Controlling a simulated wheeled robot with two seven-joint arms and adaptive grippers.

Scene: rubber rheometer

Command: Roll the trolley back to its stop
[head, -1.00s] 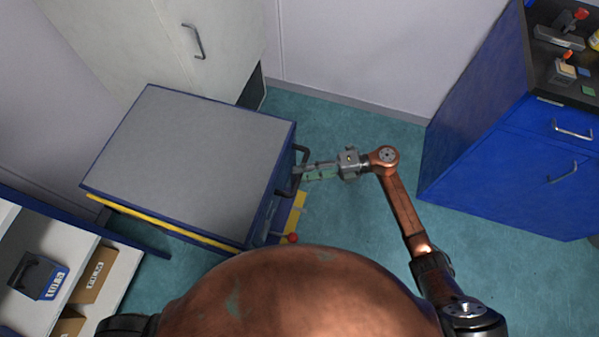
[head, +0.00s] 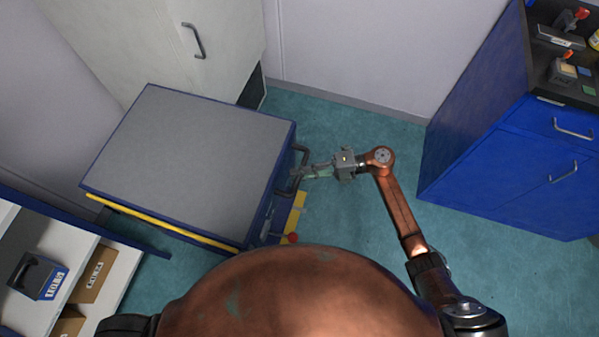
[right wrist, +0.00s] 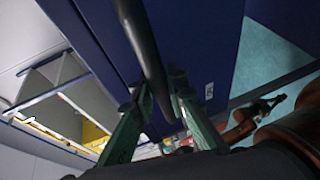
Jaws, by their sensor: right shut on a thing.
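The trolley (head: 195,165) has a grey flat top with blue edges and stands left of centre in the head view. Its dark bar handle (head: 304,152) sticks out from its right side. My right gripper (head: 299,172) reaches it from the right and is shut on this handle. In the right wrist view the handle (right wrist: 138,35) runs between the two green fingers, with the trolley's dark blue side behind it. The trolley's stop cannot be made out for certain. My left gripper is not in view.
A pale cabinet (head: 150,45) stands behind the trolley. A shelf with boxes (head: 95,275) is at lower left. A blue cabinet (head: 500,165) stands at right. A red knob (head: 292,238) and yellow strip (head: 297,212) lie by the trolley's right side. Teal floor (head: 350,120) between is clear.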

